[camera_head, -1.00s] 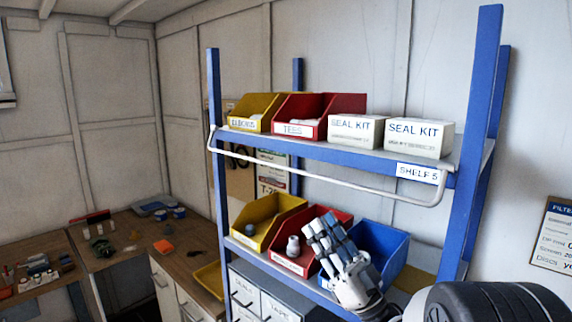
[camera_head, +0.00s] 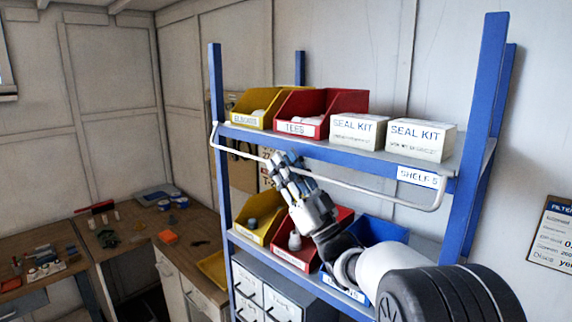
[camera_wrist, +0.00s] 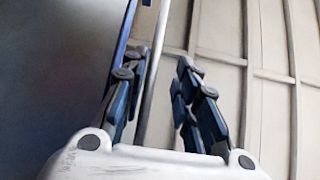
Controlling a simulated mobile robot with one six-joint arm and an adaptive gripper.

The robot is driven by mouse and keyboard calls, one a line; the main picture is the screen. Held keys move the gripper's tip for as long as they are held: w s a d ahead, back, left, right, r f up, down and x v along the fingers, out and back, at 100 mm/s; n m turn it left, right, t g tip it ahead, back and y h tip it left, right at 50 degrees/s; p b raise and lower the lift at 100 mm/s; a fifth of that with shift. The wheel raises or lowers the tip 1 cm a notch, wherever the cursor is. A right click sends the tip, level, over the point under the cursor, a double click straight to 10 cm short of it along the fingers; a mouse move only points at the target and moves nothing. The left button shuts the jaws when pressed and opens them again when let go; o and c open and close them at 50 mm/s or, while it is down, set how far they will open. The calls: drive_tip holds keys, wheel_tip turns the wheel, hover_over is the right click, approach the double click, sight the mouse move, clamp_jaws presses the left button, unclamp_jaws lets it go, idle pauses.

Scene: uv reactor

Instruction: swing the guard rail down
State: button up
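The guard rail (camera_head: 380,195) is a thin white bar with bent ends, across the front of the upper shelf (camera_head: 345,155) of a blue rack, slightly below the shelf edge. My gripper (camera_head: 281,162) is in front of the rack, its fingertips at the rail left of its middle. In the wrist view the white bar (camera_wrist: 153,70) runs lengthwise between the two spread finger sets of my gripper (camera_wrist: 158,75). The gripper is open. I cannot tell whether a finger touches the bar.
Yellow (camera_head: 257,108) and red (camera_head: 318,112) bins and two seal kit boxes (camera_head: 420,140) stand on the upper shelf. More bins, including a blue one (camera_head: 377,232), sit on the lower shelf behind my arm. A workbench (camera_head: 150,232) with small items is at left.

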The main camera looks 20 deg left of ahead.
drive_tip(key=shift+c, duration=0.4)
clamp_jaws()
drive_tip(key=shift+f, duration=0.15)
drive_tip(key=shift+s+a+m+t+h+b, duration=0.15)
drive_tip(key=shift+m+t+h+b, duration=0.25)
drive_tip(key=shift+m+t, duration=0.3)
